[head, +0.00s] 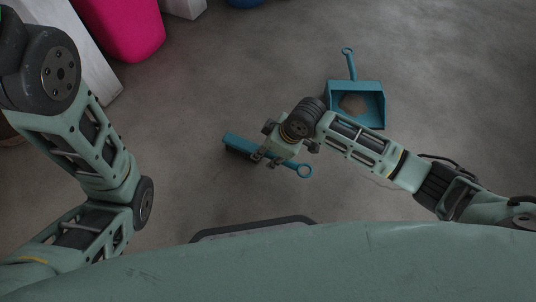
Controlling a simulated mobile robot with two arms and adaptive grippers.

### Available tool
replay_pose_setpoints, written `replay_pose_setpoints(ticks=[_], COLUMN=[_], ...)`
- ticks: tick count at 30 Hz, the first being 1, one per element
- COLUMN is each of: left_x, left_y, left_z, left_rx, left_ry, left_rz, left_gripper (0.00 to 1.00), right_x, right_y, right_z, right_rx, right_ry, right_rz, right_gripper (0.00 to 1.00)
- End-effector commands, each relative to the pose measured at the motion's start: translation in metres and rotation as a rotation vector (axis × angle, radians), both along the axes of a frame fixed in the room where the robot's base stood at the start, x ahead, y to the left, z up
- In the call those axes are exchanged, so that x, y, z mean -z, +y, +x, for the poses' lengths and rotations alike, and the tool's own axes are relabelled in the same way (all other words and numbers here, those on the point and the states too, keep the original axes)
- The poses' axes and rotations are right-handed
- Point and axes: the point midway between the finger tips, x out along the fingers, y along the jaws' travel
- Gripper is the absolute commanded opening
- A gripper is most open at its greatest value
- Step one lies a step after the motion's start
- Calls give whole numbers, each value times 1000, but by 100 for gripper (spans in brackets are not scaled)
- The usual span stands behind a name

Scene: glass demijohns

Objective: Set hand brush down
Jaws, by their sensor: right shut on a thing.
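The hand brush (240,146) is blue with dark bristles and a ring at the end of its handle. It shows in the head view near the middle, brush head to the left and ring to the lower right. My right gripper (262,158) is shut on the brush around its middle, and it hides part of the handle. I cannot tell whether the bristles touch the floor. My left arm comes in at the left, but its gripper is out of view.
A blue dustpan (369,90) with a brownish heap in it lies on the grey floor (240,70), right of and beyond the brush. A pink container (130,25) and a pale board (88,60) are at upper left. The floor around the brush is clear.

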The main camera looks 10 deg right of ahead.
Motion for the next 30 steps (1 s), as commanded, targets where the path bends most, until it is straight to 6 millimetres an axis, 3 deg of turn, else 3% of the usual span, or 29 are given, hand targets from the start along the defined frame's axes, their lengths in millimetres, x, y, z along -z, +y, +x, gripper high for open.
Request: replay_pose_setpoints(ticks=[9,10,16,26,30], left_x=[-2,-2,-2,-1,-11], left_y=[0,0,0,0,0], left_z=[0,0,0,0,1], left_rx=[0,0,0,0,0], left_ry=[0,0,0,0,2], left_rz=[0,0,0,0,0], left_gripper=[39,39,39,39,39], right_x=[0,1,1,0,-14], right_y=[0,0,0,0,-3], right_z=[0,0,0,1,-1], right_rx=[0,0,-1,-1,0], right_ry=[-1,0,-1,-2,-1], right_rz=[1,0,1,0,0], right_gripper=[6,31,49,49,49])
